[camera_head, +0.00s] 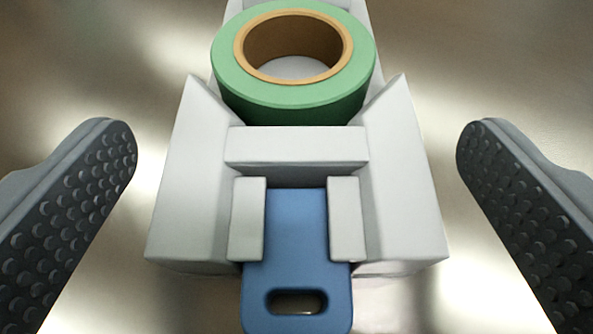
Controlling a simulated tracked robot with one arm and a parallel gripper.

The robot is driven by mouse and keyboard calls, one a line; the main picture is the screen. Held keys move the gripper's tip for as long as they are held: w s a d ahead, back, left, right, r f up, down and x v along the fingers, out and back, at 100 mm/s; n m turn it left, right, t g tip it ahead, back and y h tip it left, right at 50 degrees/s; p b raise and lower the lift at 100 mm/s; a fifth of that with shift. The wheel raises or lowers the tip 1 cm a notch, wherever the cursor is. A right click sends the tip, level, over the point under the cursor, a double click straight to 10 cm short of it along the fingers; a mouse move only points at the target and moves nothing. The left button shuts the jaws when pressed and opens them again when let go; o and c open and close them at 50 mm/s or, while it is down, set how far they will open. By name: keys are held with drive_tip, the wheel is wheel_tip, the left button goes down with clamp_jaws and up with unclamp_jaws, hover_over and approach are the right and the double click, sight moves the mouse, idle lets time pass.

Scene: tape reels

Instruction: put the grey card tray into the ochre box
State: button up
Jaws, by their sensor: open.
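My gripper (297,145) is open, with one dark studded finger at the left and one at the right of the picture. Between the fingers is a light grey block-like holder (180,205) with sloping side walls and a crossbar; nothing touches it from either finger in this view. I cannot tell whether this holder is the grey card tray. A blue tab (298,235) with an oval slot points down the picture between two grey guides of the holder. No ochre box is in view.
A green tape reel (235,85) with a tan cardboard core lies in the upper part of the holder, behind the crossbar. The blurred, shiny metallic surface (480,70) around the holder looks bare.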

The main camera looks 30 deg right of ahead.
drive_tip(key=v, duration=0.6)
drive_tip(key=shift+s+a, duration=0.1)
drive_tip(key=shift+s, duration=0.15)
drive_tip(key=shift+s+a+r+b, duration=0.2)
drive_tip(key=shift+s+a+b, duration=0.2)
drive_tip(key=shift+b, duration=0.7)
drive_tip(key=shift+b+v, duration=0.7)
drive_tip(key=shift+v, duration=0.05)
drive_tip(key=shift+d, duration=0.15)
drive_tip(key=shift+r, duration=0.15)
